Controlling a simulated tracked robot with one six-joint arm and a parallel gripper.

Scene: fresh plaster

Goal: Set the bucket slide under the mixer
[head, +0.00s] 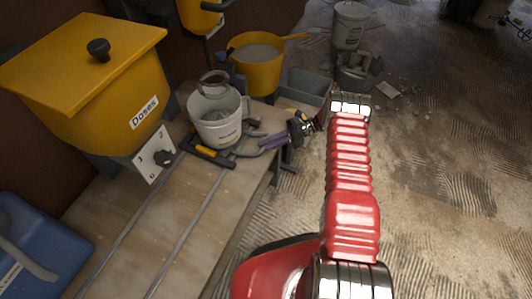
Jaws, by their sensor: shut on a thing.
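The bucket slide (212,155) is a dark frame with yellow parts, sitting on two metal rails on the bench. A white bucket (218,128) with grey contents stands upright on it.
A yellow hopper (85,65) labelled "Doses" stands left of the rails. A yellow tub (255,75) and a grey bin (305,88) are behind the slide. A blue container (40,245) is front left. The near rails are clear; buckets stand on the floor behind.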

